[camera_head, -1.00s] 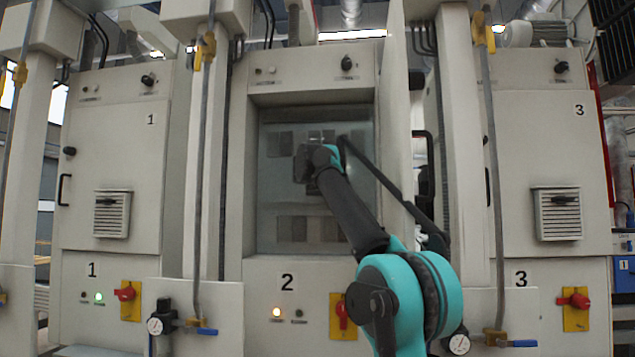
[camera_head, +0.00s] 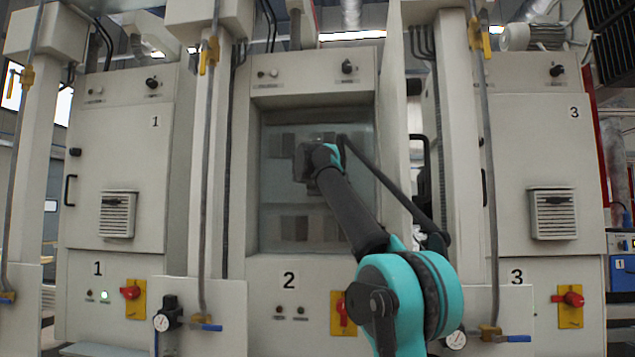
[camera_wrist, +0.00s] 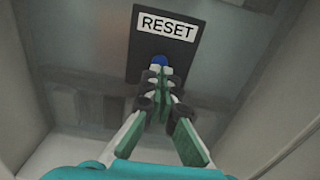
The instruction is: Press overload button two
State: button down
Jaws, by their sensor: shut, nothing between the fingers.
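Cabinet two (camera_head: 345,280) stands in the middle of the head view, with its front door swung open to the right. In the wrist view a dark plate labelled RESET (camera_wrist: 140,55) is on its inner back panel. A blue button (camera_wrist: 159,59) sits low on this plate. My gripper (camera_wrist: 160,77) is shut and empty, with its tips right at the button and covering its lower part. I cannot tell whether they press it. In the head view my arm reaches into the recess and hides the button.
Cabinet one (camera_head: 112,180) stands to the left and cabinet three (camera_head: 540,150) to the right. The open door (camera_head: 393,130) edges the recess on the right. A red rotary switch on a yellow plate (camera_head: 337,318) is partly behind my arm. Two small lamps (camera_head: 290,310) on cabinet two are dark.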

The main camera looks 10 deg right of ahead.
jog(key=v, duration=0.9)
jog(key=shift+s, duration=0.3)
jog(key=shift+a, duration=0.1)
